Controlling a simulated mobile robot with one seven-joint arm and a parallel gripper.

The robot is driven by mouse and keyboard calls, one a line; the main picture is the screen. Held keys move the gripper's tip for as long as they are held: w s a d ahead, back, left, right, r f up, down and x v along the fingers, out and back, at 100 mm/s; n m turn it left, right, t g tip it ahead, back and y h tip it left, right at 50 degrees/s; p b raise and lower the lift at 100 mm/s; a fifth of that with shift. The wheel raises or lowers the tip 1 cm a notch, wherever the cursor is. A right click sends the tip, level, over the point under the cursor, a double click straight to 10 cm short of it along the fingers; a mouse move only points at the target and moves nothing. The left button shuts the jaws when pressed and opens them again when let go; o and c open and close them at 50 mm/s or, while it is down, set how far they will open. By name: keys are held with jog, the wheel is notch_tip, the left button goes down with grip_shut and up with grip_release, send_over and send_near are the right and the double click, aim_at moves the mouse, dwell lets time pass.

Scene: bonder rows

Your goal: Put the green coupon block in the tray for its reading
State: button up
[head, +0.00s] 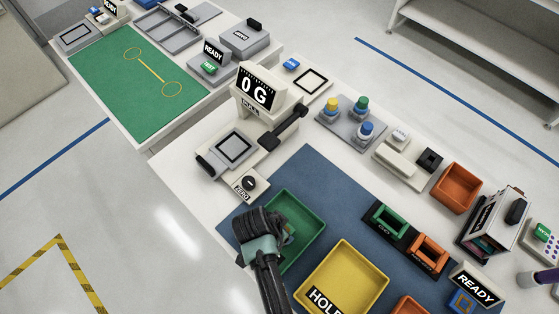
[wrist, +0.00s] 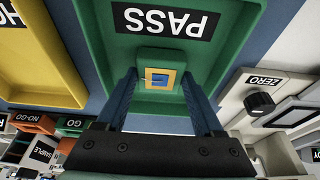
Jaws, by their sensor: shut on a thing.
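My gripper (head: 268,238) points down over the green tray (head: 314,212) in the head view. In the wrist view my gripper (wrist: 159,82) is shut on the green coupon block (wrist: 160,59), with one dark finger on each side. The block has a yellow square with a blue centre on its face. The green tray (wrist: 101,20) lies behind it and bears a PASS label. In the head view my gripper hides most of the block. I cannot tell whether the block touches the tray floor. The gauge display (head: 258,93) reads 0 G.
A yellow tray (head: 375,262) labelled HOLD stands close beside the green tray. Part of an orange tray (head: 409,307) shows at the bottom edge. The blue mat (head: 310,165) has free room behind the trays.

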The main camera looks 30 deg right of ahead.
jog(key=shift+f, duration=0.15)
jog(key=o, duration=1.5)
jog(key=shift+o, duration=0.2)
